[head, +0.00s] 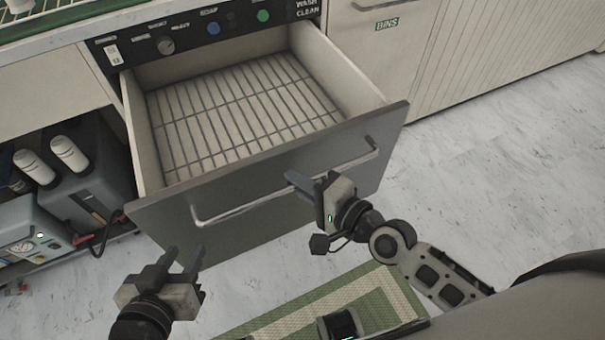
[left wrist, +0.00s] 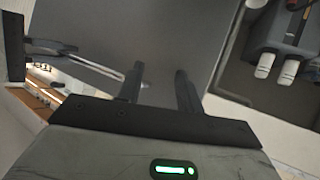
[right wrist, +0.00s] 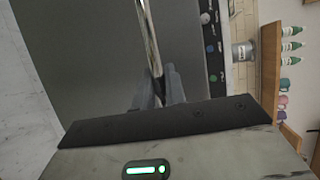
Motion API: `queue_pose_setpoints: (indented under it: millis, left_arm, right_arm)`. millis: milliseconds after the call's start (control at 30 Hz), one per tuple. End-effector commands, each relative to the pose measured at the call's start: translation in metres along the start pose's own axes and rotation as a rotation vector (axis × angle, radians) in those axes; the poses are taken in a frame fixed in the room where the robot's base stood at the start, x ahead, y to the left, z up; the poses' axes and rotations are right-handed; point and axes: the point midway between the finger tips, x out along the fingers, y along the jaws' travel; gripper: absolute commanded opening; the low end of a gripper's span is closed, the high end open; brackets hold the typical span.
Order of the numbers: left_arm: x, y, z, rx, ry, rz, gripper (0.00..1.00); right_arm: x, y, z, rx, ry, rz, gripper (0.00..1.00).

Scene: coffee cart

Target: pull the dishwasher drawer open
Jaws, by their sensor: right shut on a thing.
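The dishwasher drawer (head: 270,185) is pulled out from the counter, and its inside with a wire rack (head: 235,105) is visible and empty. A long bar handle (head: 250,205) runs across its grey front. My right gripper (head: 305,180) is shut on the handle, right of its middle; in the right wrist view the handle (right wrist: 148,35) passes between the fingers. My left gripper (head: 180,262) is open and empty, below and left of the handle's left end, apart from it. The left wrist view shows its two spread fingers (left wrist: 160,85) before the drawer front.
A control panel (head: 200,30) with knobs and buttons sits above the drawer. An open shelf at left holds a grey machine with white cylinders (head: 68,153). A green mat (head: 330,305) lies on the floor. A bins cabinet (head: 375,60) stands right; floor there is clear.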

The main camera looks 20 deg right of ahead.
Motion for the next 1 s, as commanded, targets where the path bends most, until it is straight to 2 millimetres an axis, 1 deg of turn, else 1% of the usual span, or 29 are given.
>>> queue_pose_setpoints:
  millis: [233, 267, 300, 333, 833, 933, 1000]
  left_arm:
    - [-0.001, 0.0, 0.002, -0.001, -0.004, 0.0, 0.36]
    - [-0.001, 0.0, 0.002, -0.001, -0.004, 0.0, 0.36]
    - [-0.001, 0.0, 0.002, -0.001, -0.005, 0.0, 0.36]
    - [-0.001, 0.0, 0.002, -0.001, -0.005, 0.0, 0.36]
    - [-0.002, 0.0, 0.001, 0.001, -0.003, 0.001, 0.36]
    - [-0.002, 0.0, 0.001, 0.001, -0.002, 0.001, 0.36]
    - [-0.002, 0.0, 0.001, 0.002, -0.002, 0.001, 0.36]
  right_arm:
    - [-0.001, 0.001, 0.001, 0.0, -0.001, 0.002, 0.0]
    - [-0.001, 0.001, 0.001, 0.0, -0.001, 0.002, 0.15]
    - [-0.001, 0.001, 0.001, 0.0, -0.001, 0.002, 0.26]
    - [-0.001, 0.001, 0.001, 0.0, -0.001, 0.002, 0.34]
    - [-0.002, 0.0, 0.0, 0.0, 0.001, 0.001, 0.34]
    - [-0.011, 0.002, -0.001, -0.002, 0.001, 0.004, 0.34]
    - [-0.021, 0.002, 0.0, -0.001, 0.0, 0.005, 0.34]
